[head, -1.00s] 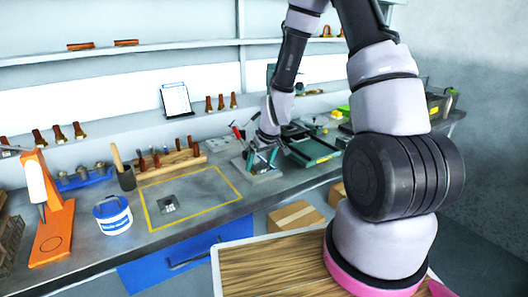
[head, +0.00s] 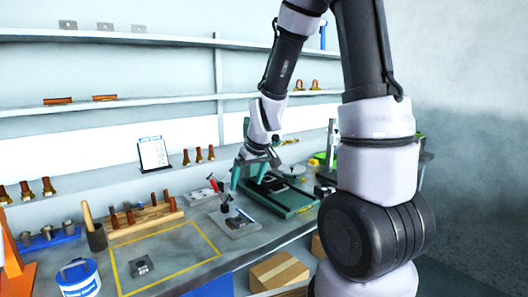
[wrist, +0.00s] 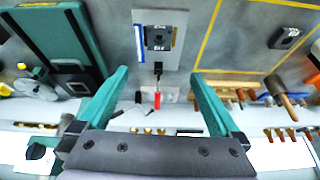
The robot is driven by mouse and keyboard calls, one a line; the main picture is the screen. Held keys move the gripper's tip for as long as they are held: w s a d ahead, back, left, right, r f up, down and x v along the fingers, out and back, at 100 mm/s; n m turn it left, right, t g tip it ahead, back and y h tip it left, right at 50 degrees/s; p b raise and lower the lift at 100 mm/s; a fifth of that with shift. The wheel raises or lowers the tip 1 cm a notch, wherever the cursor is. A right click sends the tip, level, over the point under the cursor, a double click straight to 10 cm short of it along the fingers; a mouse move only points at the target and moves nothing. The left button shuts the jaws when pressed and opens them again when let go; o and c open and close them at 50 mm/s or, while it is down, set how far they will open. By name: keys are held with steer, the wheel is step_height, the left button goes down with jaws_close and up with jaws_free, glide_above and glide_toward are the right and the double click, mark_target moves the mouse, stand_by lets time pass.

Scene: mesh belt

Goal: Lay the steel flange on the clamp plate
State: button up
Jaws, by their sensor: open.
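The clamp plate (head: 243,231) is a grey slab on the bench with a red-handled clamp (head: 213,184) at its back; the plate also shows in the wrist view (wrist: 173,62). A small dark-grey squarish piece (wrist: 160,38) with a round centre lies flat on it and looks like the steel flange. I cannot tell whether the clamp bears on it. My gripper (head: 246,184) is open and empty, behind and above the plate; its green fingers stand wide apart in the wrist view (wrist: 157,78), with nothing between them but background.
A yellow-taped area (head: 192,228) left of the plate holds a small grey metal block (head: 142,265). A wooden rack (head: 145,215) with several pegs and a blue-white tub (head: 78,279) are on the left.

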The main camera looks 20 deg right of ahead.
steer(key=s+d+r+m+t, duration=0.1)
steer(key=s+d+r+m, duration=0.1)
steer(key=s+r, duration=0.7)
steer(key=s+d+r+m+t, duration=0.1)
steer(key=s+r+m, duration=0.4)
steer(key=r, duration=0.8)
steer(key=s+d, duration=0.1)
steer(key=s, duration=0.2)
steer(key=shift+s+r+t, duration=0.2)
steer(key=shift+s+t, duration=0.1)
steer(key=shift+s, duration=0.05)
